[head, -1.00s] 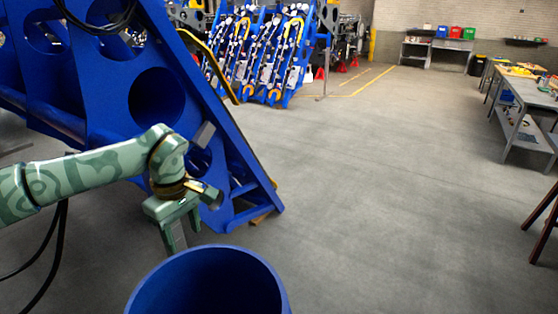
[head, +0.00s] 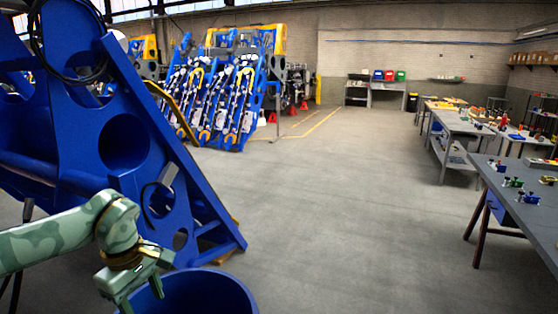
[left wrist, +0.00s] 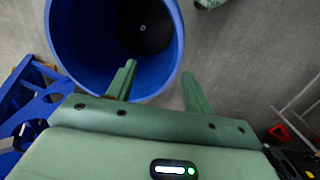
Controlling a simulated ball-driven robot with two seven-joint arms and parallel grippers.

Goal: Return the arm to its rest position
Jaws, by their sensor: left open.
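My left arm (head: 60,238) comes in from the left in the head view, in green camouflage. Its gripper (head: 140,292) points down beside the rim of a blue round bin (head: 228,281).
A large blue chassis frame (head: 125,145) leans at left, close behind my arm. Benches with small parts (head: 470,130) and a nearer grey table (head: 525,205) stand at right. More blue frames (head: 225,95) stand at the back. The middle floor is clear.

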